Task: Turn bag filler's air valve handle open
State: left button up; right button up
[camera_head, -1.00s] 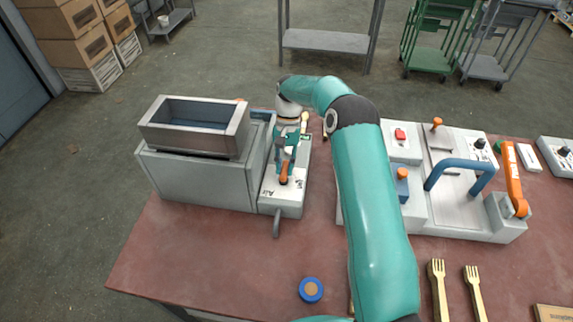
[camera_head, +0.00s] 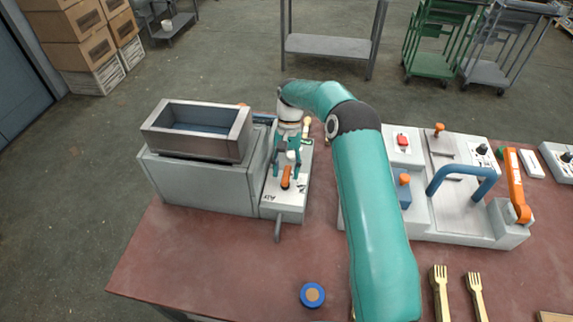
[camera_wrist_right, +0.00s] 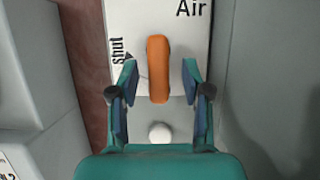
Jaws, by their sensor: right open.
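The bag filler (camera_head: 205,180) is a grey box with an open hopper at the left of the table. Its air valve panel (camera_head: 284,211) is on its right side, marked "Air". The orange valve handle (camera_head: 286,177) lies on the panel; in the right wrist view the handle (camera_wrist_right: 158,70) runs lengthwise, with "Shut" printed beside it. My right gripper (camera_head: 287,168) is over the panel. In the wrist view the right gripper (camera_wrist_right: 160,80) is open, its fingers on either side of the handle's near end with gaps on both sides. My left gripper is not in view.
A white knob (camera_wrist_right: 160,132) sits between the finger bases in the wrist view. A press with a blue bar handle (camera_head: 460,172) stands at the right. The front left tabletop (camera_head: 190,265) is clear.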

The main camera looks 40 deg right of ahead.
aim_at(287, 165)
jog(key=v, duration=0.6)
jog(key=shift+w+d+r, duration=0.1)
jog(key=shift+w+r, duration=0.1)
jog(key=shift+d+r, duration=0.1)
jog(key=shift+r, duration=0.3)
